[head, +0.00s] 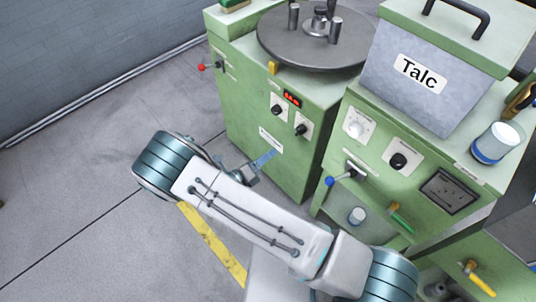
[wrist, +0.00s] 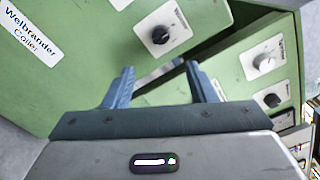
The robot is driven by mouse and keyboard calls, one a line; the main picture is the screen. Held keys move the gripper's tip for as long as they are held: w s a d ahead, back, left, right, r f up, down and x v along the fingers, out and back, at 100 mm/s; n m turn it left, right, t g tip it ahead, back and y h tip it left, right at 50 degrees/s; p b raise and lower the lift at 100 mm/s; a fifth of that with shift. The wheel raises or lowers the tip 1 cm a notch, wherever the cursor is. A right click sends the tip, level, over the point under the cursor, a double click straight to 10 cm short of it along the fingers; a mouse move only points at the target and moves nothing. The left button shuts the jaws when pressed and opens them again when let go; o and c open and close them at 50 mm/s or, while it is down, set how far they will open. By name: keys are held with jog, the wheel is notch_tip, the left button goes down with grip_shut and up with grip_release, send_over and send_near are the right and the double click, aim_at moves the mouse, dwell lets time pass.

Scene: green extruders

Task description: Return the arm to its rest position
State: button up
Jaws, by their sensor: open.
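My gripper (wrist: 158,88) shows in the wrist view with its two blue fingers spread apart and nothing between them. In the head view my arm crosses the lower middle, and part of my gripper (head: 262,163) shows just beyond the arm, in front of the left green machine (head: 235,110). In the wrist view the fingers point toward the green machine panels, near a black knob (wrist: 162,34). I cannot tell the exact gap between the fingers and the panels.
The right green machine (head: 335,170) carries a grey Talc bin (head: 400,95) and a white and blue cup (head: 495,142). A blue-tipped lever (head: 330,181) sticks out from its front. A round dark turntable (head: 290,45) tops the left machine. Open grey floor (head: 70,180) lies to the left.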

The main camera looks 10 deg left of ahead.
dwell(0.3)
jog(key=s+d+r+m+g+y+p, duration=0.15)
jog(key=d+r+m+g+p, duration=0.35)
jog(key=d+r+m+g, duration=1.15)
jog(key=s+d+r+m+t+y+p, duration=0.1)
jog(key=s+d+r+m+y, duration=0.1)
jog(key=r+m, duration=0.5)
jog(key=s+d+r+m+t+y+p, duration=0.2)
jog(key=s+d+r+m+y, duration=0.1)
jog(key=s+r+m, duration=0.3)
jog(key=s+d+r+m+t+y+p, duration=0.1)
jog(key=s+r+m+y, duration=0.3)
jog(key=r+m, duration=0.5)
jog(key=shift+s+d+r+m+t, duration=0.25)
jog(key=shift+d+m+t, duration=0.3)
jog(key=shift+d+m, duration=0.45)
jog(key=shift+a+y, duration=0.2)
jog(key=shift+y, duration=0.05)
